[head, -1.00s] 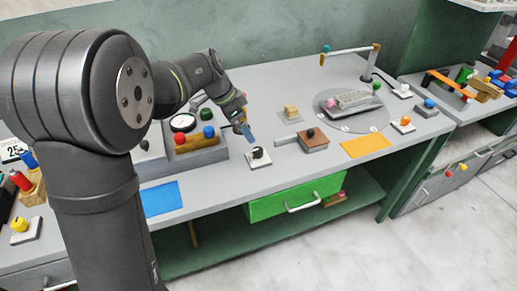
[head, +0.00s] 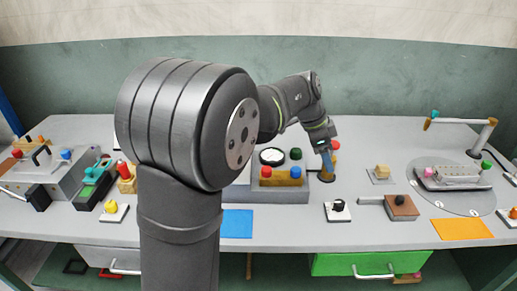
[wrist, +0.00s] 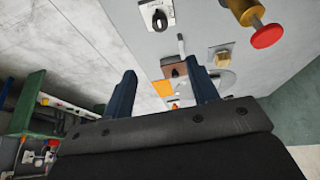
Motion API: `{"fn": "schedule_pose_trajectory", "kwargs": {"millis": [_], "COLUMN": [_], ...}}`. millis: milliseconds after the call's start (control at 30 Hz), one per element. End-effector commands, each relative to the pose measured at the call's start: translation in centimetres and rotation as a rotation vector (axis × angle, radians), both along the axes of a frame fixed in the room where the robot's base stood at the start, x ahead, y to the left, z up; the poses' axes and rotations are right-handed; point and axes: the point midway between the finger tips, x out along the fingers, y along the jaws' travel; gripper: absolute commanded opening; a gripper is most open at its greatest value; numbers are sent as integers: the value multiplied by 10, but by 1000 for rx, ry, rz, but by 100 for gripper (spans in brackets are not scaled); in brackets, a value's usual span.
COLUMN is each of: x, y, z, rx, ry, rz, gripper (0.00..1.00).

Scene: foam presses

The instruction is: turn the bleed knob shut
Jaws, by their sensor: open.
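A black knob on a white plate (head: 338,210) sits near the bench's front edge; it also shows at the top of the wrist view (wrist: 157,17). A brass post with a red cap (wrist: 265,36) stands further back, partly hidden behind my gripper in the head view (head: 334,173). My gripper (head: 328,165) is above the bench, in front of the post and behind the black knob. Its two blue fingers (wrist: 164,72) are apart, with nothing held between them.
A grey block with a gauge (head: 272,156) and coloured knobs stands left of my gripper. An orange mat (head: 461,229) and a blue mat (head: 237,223) lie at the front.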

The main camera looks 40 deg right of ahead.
Motion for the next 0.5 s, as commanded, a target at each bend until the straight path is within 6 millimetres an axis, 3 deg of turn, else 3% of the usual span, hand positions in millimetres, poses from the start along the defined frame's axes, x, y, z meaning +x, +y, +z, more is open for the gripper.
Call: {"fn": "schedule_pose_trajectory", "kwargs": {"millis": [267, 500], "x": [-4, -14], "y": [-4, -15], "z": [-1, -3], "rx": [55, 215], "ry": [23, 70], "rz": [116, 479], "gripper": [54, 54]}}
